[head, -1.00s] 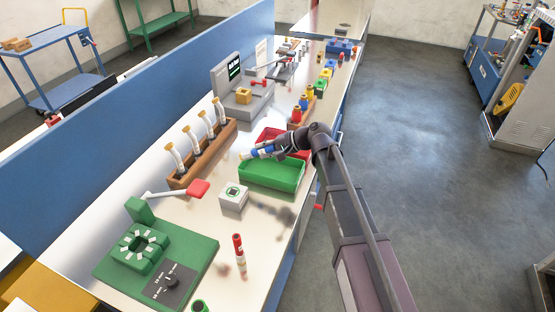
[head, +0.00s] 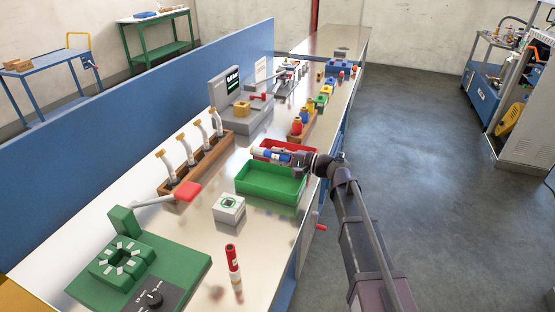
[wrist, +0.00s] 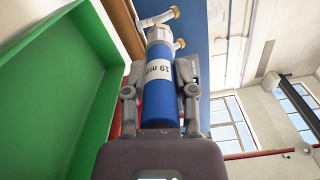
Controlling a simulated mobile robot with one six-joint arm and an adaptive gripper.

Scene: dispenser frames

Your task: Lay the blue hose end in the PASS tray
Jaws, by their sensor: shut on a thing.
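My gripper (head: 286,157) is shut on the blue hose end (head: 262,154), which is held roughly level above the trays. In the wrist view the blue hose end (wrist: 157,105) lies between the two fingers, with a white label reading 19 mm and a metallic, brass-tipped far end. The green tray (head: 270,194) is just below and nearer the camera; its wall also shows at the left of the wrist view (wrist: 75,85). No PASS wording is readable on it. The red tray (head: 262,147) is behind it, partly hidden by the hose end and gripper.
A wooden rack (head: 203,165) with several pale hose pieces stands left of the trays. A white box (head: 229,209) and a green fixture (head: 130,265) with a red-handled lever are nearer. A red cylinder (head: 233,262) stands in front. A blue partition (head: 120,140) runs along the back.

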